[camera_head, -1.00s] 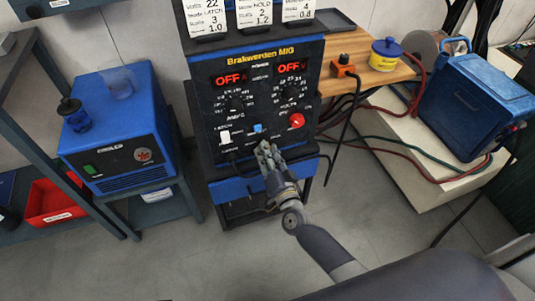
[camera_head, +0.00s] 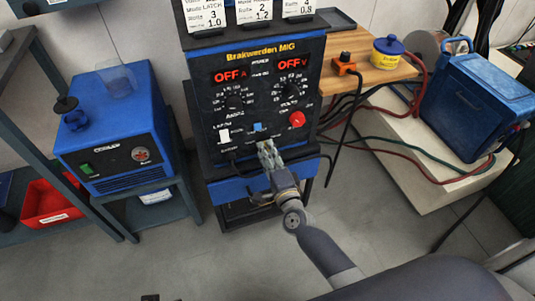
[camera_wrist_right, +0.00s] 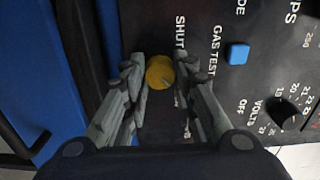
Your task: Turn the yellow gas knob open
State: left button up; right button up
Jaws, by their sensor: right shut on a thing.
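The yellow gas knob (camera_wrist_right: 159,72) sits on the black front panel of the welder (camera_head: 265,100). In the right wrist view it is between the fingers of my right gripper (camera_wrist_right: 161,78), which is shut on it. The word SHUT is printed just above the knob there; lettering below it is mostly hidden by a finger. In the head view my right gripper (camera_head: 267,150) reaches the lower part of the panel and hides the knob.
Close to the knob are a blue gas test button (camera_wrist_right: 237,53) and a black volts dial (camera_wrist_right: 288,113). A blue cooler unit (camera_head: 115,125) stands left; a wooden shelf (camera_head: 372,72) is right.

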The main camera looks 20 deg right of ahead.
pick_arm(q)
jog(key=shift+r, duration=0.4)
pick_arm(e)
jog(key=shift+m, duration=0.3)
jog(key=o, duration=1.1)
jog(key=s, duration=1.2)
jog(key=shift+d, duration=0.25)
